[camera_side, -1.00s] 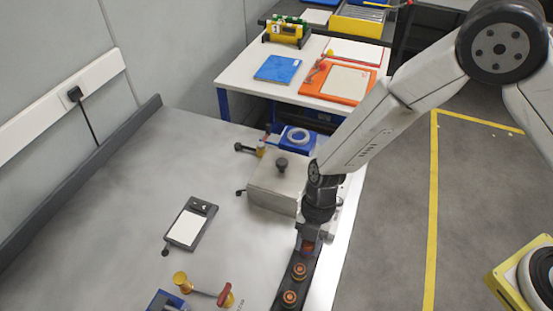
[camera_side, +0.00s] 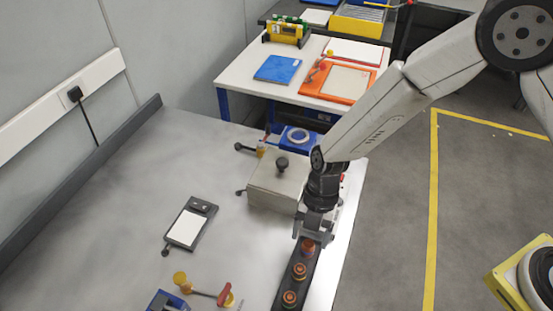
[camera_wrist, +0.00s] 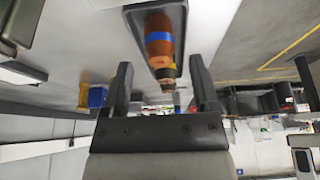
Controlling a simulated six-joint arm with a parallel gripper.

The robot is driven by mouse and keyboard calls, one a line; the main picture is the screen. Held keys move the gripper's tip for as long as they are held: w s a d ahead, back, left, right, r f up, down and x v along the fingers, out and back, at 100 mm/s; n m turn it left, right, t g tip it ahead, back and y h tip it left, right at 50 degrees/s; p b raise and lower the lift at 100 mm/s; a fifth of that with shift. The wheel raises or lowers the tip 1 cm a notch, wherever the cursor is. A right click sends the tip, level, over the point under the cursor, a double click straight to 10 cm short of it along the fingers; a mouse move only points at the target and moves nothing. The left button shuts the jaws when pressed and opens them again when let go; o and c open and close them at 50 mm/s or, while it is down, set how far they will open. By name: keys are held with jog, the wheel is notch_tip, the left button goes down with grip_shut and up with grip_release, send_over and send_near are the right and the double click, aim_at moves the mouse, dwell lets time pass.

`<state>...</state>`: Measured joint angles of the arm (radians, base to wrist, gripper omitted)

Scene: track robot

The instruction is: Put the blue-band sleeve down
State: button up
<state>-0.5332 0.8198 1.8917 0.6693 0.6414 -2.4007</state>
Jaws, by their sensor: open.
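The blue-band sleeve (camera_wrist: 158,38) is copper-orange with a blue band in the wrist view. It stands at the far end of a dark narrow tray (camera_side: 279,307), where its top (camera_side: 308,245) shows just below my gripper (camera_side: 315,229) in the side view. In the wrist view my gripper (camera_wrist: 160,82) is open, with one finger on each side and nothing held between them. The sleeve lies beyond the fingertips, apart from them. Its band is too small to make out in the side view.
Two more orange sleeves (camera_side: 300,271) (camera_side: 289,297) stand in the same tray. A grey box with a black knob (camera_side: 277,190) is close to the left of my gripper.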

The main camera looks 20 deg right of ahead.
jog(key=v, duration=0.9)
jog(key=shift+w+r, duration=0.15)
jog(key=shift+r, duration=0.05)
jog(key=shift+d, duration=0.15)
jog(key=s+d+r+m+t+h, duration=0.1)
jog(key=s+d+r+m+t, duration=0.1)
jog(key=d+m, duration=0.9)
jog(key=s+d+r+m+t+h, duration=0.2)
jog(key=s+d+r+m+t, duration=0.1)
jog(key=d+m, duration=0.9)
jog(key=shift+s+d+r+m+t, duration=0.25)
jog(key=shift+s+m, duration=0.2)
jog(key=shift+m, duration=1.55)
